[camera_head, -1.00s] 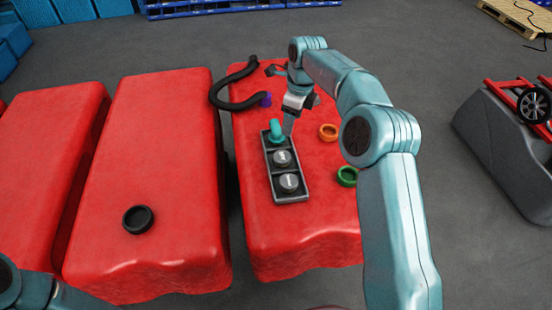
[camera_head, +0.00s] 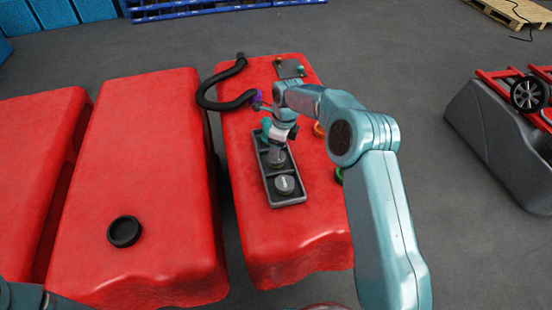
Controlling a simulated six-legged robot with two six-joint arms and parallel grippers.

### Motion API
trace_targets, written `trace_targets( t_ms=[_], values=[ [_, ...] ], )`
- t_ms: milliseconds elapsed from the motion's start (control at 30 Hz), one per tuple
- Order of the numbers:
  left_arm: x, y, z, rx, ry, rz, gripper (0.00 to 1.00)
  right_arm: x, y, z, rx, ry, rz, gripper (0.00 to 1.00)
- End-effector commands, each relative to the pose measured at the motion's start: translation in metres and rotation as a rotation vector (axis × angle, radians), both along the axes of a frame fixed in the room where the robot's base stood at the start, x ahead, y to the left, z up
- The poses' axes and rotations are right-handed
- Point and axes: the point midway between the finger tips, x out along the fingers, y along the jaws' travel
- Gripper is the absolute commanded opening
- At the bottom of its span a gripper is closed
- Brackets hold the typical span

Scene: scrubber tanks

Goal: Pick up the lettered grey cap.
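A dark grey tray (camera_head: 299,201) lies on the red block. One round grey cap (camera_head: 285,184) with pale lettering sits in its near compartment. Another grey cap (camera_head: 276,160) sits in the middle compartment, partly hidden by my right gripper (camera_head: 276,151). The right gripper points down at this middle cap, at or just above it; the fingers are too small to tell whether they are open or touch it. A teal fitting (camera_head: 266,127) stands in the far compartment, partly behind the gripper. Only a piece of my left arm shows at the lower left; its gripper is out of view.
A black hose (camera_head: 212,104) with a purple end curves left of the tray. An orange ring (camera_head: 319,129) and a green ring (camera_head: 339,176) are partly hidden by my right arm. A black ring (camera_head: 124,231) lies on the neighbouring red block.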

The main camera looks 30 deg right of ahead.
Motion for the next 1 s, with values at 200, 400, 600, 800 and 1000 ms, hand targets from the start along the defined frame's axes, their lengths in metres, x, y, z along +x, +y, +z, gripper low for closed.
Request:
trace_targets(
  t_ms=[200, 400, 600, 800, 1000],
  values=[
    [0.000, 0.000, 0.011, 0.000, 0.000, 0.000, 0.43, 0.002, 0.004, -0.027, 0.001, 0.005, 0.001, 0.69],
    [0.000, 0.000, 0.013, 0.000, 0.000, 0.000, 0.43, 0.006, 0.005, -0.051, 0.000, 0.000, 0.000, 0.69],
    [0.000, 0.000, 0.013, 0.000, 0.000, 0.000, 0.43, 0.007, 0.005, -0.053, 0.000, 0.000, 0.000, 0.69],
    [0.000, 0.000, 0.013, 0.000, 0.000, 0.000, 0.43, 0.006, 0.005, -0.053, 0.000, 0.000, 0.000, 0.34],
    [0.000, 0.000, 0.013, 0.000, 0.000, 0.000, 0.43, 0.006, 0.005, -0.053, 0.000, 0.000, 0.000, 0.34]
  ],
)
